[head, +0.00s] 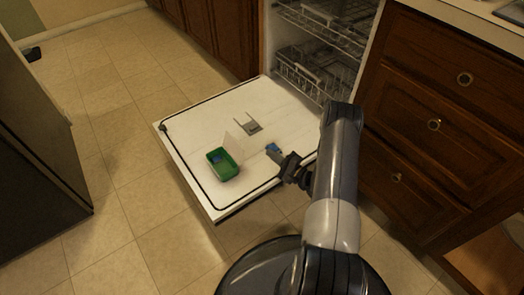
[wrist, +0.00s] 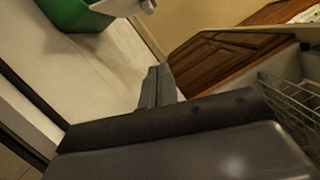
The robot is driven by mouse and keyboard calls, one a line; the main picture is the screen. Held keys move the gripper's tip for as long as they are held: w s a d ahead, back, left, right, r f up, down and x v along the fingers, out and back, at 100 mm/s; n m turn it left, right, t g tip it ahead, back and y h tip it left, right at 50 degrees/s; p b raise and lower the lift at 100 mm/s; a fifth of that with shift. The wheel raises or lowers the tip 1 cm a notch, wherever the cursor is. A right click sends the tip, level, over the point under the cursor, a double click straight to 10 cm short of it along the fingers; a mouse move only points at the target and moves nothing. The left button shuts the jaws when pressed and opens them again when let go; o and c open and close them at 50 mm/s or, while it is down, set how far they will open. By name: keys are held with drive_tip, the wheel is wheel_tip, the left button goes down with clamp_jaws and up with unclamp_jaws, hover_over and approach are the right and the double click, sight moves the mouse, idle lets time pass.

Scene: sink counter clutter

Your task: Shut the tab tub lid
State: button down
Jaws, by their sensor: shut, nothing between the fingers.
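The green tub (head: 226,172) sits on the lowered dishwasher door, with something blue inside it. Its clear lid (head: 235,141) stands raised from the tub's far right side, so the tub is open. Part of the tub (wrist: 75,14) shows at the top left of the wrist view, with a pale translucent piece (wrist: 122,7), seemingly the lid, beside it. My gripper (head: 274,150) is to the right of the tub, apart from it and low over the door. Its fingers (wrist: 156,86) are together and empty. A small blue patch shows at its tip; I cannot tell what it is.
The dishwasher door (head: 197,122) lies flat as the surface, with a grey dispenser fitting (head: 252,126) behind the tub. Wire racks (head: 306,82) stand inside the dishwasher. Wooden drawers (head: 430,125) rise at the right. The door is clear to the tub's left.

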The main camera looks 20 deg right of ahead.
sight(235, 147)
drive_tip(key=b+x, duration=0.2)
drive_tip(key=x, duration=0.7)
drive_tip(key=shift+a, duration=0.15)
drive_tip(key=shift+s+a+r+b, duration=0.2)
drive_tip(key=shift+s+a, duration=0.1)
drive_tip(key=shift+a, duration=0.2)
drive_tip(key=shift+s+a+r+b, duration=0.1)
drive_tip(key=shift+s+a+r, duration=0.2)
drive_tip(key=shift+a, duration=0.2)
drive_tip(key=shift+s+a+r, duration=0.2)
drive_tip(key=shift+a+r, duration=0.05)
drive_tip(key=shift+a, duration=0.35)
